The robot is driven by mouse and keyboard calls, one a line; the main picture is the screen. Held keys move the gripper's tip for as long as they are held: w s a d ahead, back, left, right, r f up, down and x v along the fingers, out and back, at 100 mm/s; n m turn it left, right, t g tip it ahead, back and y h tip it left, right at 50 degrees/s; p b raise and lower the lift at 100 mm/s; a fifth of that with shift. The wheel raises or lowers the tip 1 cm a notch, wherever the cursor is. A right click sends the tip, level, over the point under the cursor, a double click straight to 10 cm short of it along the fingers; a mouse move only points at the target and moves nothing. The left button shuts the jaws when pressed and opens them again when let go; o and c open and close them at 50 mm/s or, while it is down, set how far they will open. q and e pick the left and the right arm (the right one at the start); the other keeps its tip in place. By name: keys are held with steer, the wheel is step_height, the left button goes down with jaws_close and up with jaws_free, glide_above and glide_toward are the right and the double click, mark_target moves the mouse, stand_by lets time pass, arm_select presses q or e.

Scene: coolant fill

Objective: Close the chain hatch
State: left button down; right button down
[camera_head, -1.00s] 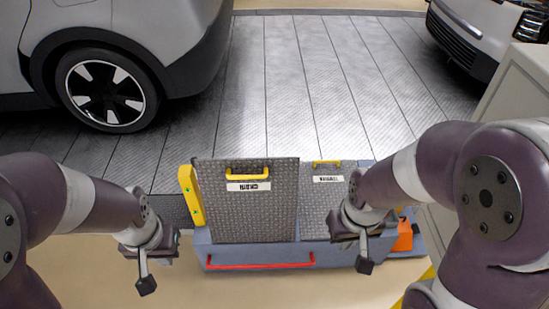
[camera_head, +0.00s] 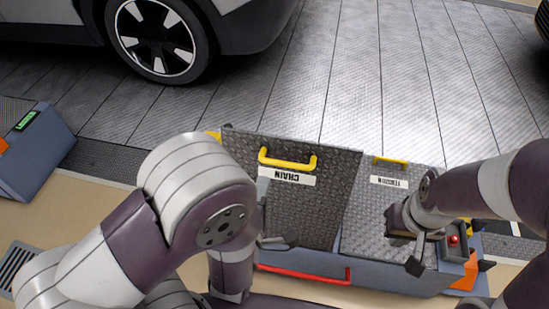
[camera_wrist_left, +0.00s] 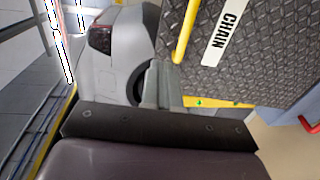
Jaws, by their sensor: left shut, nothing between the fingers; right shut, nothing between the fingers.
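The chain hatch (camera_head: 330,205) is a dark checkered-metal lid with a yellow handle (camera_head: 288,161) and an upside-down CHAIN label. It looks raised and tilted above the blue-grey box (camera_head: 385,272). In the left wrist view, the lid (camera_wrist_left: 270,60) fills the upper right. My left gripper (camera_head: 263,188) is shut and empty in front of the lid's left part, below the handle, partly hidden by my arm. In the left wrist view its fingers (camera_wrist_left: 158,82) are left of the lid; contact cannot be told. My right gripper (camera_head: 414,265) is shut and empty over the box's right end.
A second lid labelled TENSION (camera_head: 385,200) lies flat beside the hatch. A red bar (camera_head: 310,275) runs along the box front. A red button (camera_head: 454,239) is near my right gripper. A car (camera_head: 160,40) stands behind on the slatted floor. Another blue unit (camera_head: 35,150) stands far left.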

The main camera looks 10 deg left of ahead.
mark_target(278, 139)
arm_select(q)
steer(key=w, duration=0.4)
steer(key=w+f, duration=0.1)
steer(key=w, duration=0.3)
steer(key=w+b, duration=0.1)
steer(key=w, duration=0.3)
steer(key=shift+w+d+f, duration=0.2)
steer(key=shift+w+f, duration=0.05)
steer(key=shift+f, duration=0.1)
steer(key=shift+w, duration=0.5)
